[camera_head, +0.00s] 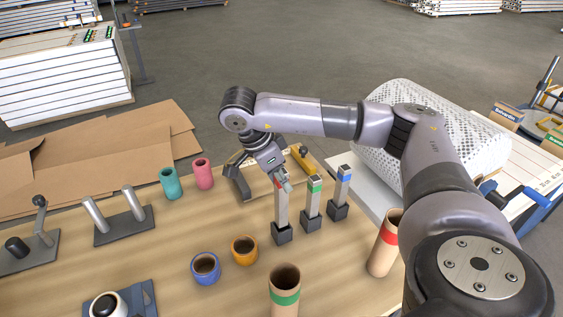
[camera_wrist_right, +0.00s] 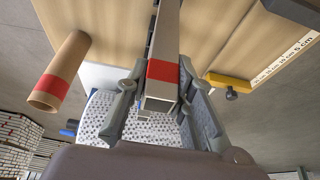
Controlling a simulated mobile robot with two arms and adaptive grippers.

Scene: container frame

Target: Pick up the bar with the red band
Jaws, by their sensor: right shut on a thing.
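The bar with the red band (camera_head: 281,212) stands upright, its lower end at a dark square base (camera_head: 282,236) on the table. My right gripper (camera_head: 281,181) is at the top of this bar, one finger on each side, shut on it. In the right wrist view the red band (camera_wrist_right: 163,71) shows between the fingers of the gripper (camera_wrist_right: 163,88), close to the bar's top end. To its right in the head view stand a bar with a green band (camera_head: 314,190) and a bar with a blue band (camera_head: 344,172). My left gripper is out of view.
Cardboard tubes with a red band (camera_head: 383,252) and a green band (camera_head: 285,285) stand nearby. A blue cup (camera_head: 205,268) and an orange cup (camera_head: 244,251) stand left of the bars. A white perforated roll (camera_head: 400,100) lies behind my right arm.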

